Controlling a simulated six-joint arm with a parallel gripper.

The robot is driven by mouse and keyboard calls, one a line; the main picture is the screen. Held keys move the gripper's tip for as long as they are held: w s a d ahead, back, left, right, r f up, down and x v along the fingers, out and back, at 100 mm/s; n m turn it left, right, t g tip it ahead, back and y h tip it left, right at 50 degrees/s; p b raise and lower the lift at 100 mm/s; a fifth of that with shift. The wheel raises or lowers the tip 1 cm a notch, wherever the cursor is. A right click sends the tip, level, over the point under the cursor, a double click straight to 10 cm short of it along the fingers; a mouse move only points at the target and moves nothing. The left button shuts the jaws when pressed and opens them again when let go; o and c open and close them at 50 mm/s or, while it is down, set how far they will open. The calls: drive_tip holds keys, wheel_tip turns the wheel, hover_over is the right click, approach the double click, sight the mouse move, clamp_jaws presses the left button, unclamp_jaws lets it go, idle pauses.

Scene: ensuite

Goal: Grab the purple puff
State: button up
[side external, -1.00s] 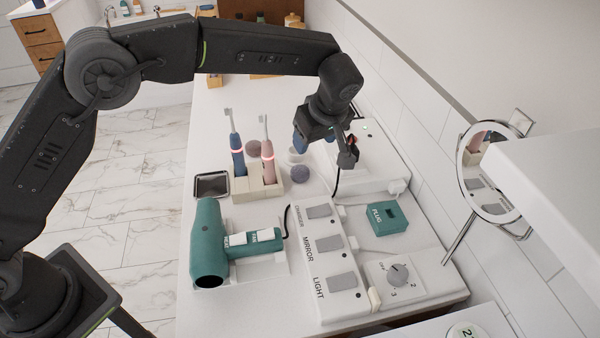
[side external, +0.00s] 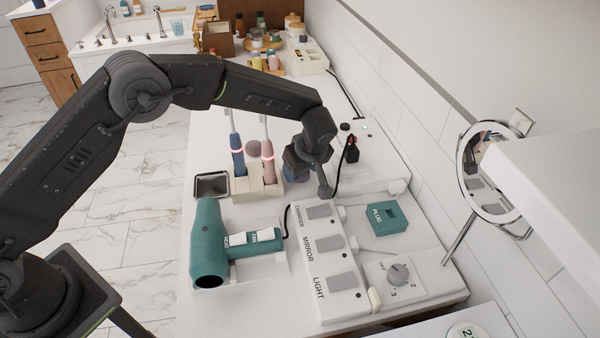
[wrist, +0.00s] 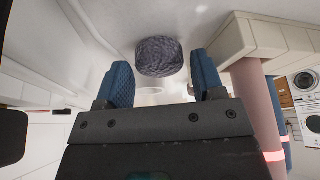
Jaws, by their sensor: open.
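The purple puff (wrist: 159,56) is a small, round, ribbed, grey-purple ball on the white counter. In the wrist view it lies just beyond the fingertips, between them sideways, with a gap at each side. My gripper (side external: 311,183) is open and empty, low over the counter to the right of the toothbrush stand. In the side view my gripper hides the purple puff. Its blue-padded fingers show in the wrist view (wrist: 162,72). A second, mauve-brown puff (side external: 254,148) sits behind the toothbrushes.
A cream stand (side external: 256,190) holds a blue toothbrush (side external: 237,158) and a pink toothbrush (side external: 268,162), close left of my gripper. The switch panel (side external: 327,262) and teal hair dryer (side external: 228,247) are in front. A black cable (side external: 337,178) runs to the right.

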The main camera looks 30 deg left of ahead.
drive_tip(key=shift+w+a+f, duration=0.1)
drive_tip(key=shift+a+f, duration=0.1)
drive_tip(key=shift+f, duration=0.3)
drive_tip(key=shift+c, duration=0.3)
drive_tip(key=c, duration=0.6)
drive_tip(key=shift+r, duration=0.15)
